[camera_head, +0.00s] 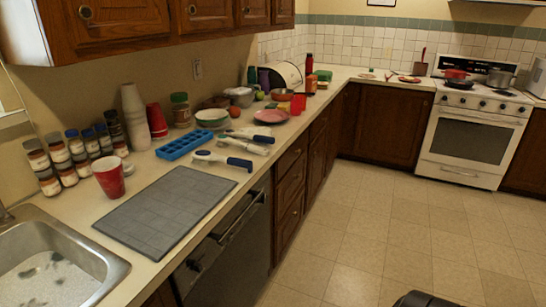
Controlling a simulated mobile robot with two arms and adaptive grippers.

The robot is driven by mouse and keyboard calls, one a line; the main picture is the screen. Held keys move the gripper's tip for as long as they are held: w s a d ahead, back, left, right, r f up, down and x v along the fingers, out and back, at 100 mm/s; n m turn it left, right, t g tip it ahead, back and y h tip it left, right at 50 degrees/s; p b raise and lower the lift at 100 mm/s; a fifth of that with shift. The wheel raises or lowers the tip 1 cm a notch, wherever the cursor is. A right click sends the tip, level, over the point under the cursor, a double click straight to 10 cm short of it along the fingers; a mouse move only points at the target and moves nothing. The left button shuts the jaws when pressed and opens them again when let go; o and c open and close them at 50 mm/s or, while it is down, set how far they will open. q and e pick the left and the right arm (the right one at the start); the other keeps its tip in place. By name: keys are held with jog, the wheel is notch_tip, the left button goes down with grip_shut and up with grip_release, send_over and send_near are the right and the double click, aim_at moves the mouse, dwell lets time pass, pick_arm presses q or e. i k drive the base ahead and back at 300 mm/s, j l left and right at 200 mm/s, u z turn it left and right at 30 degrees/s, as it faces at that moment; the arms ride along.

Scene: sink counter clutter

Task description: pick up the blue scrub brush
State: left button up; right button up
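Several white brushes with dark blue handles lie on the counter just past the grey drying mat. The nearest brush (222,159) lies beside the blue ice-cube tray (184,144), with its blue handle end toward the counter's front edge. A second brush (244,146) lies just behind it, and another (250,137) lies close behind that. They are small here, so I cannot tell which one is the blue scrub brush. Neither of my grippers can be made out in this view.
The grey mat (168,208) lies between the sink (58,262) and the brushes. A red cup (109,177) and several spice jars (58,152) stand left of it. Bowls (212,117) and a pink plate (271,116) sit beyond. Wall cabinets (110,20) overhang the counter.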

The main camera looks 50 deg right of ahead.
aim_at(200, 156)
jog(key=z, duration=1.1)
jog(key=u, duration=1.45)
jog(key=z, duration=1.45)
jog(key=l+z, duration=0.25)
jog(key=i+l, duration=0.05)
